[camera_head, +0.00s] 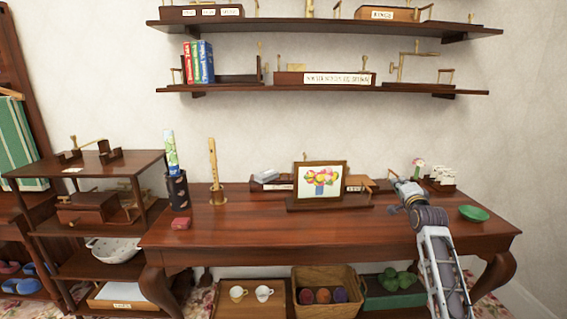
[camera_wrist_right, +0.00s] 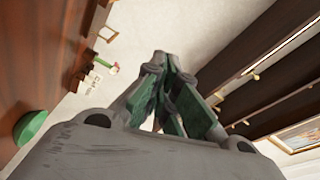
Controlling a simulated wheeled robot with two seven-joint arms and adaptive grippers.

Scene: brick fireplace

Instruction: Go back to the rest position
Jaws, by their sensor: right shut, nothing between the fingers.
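My right gripper (camera_head: 395,178) is raised over the right part of the wooden table (camera_head: 330,224), in front of the wall. In the right wrist view its fingers (camera_wrist_right: 166,92) are together and hold nothing. My right arm comes up from the lower right, in front of the table's front edge. My left gripper shows in neither view.
A green bowl (camera_head: 474,213) sits right of my arm, near a card holder (camera_head: 441,178). A framed flower picture (camera_head: 320,180) stands left of my gripper. A wooden flute (camera_head: 214,165) stands further left. Shelves (camera_head: 330,88) hang above. The table's front middle is clear.

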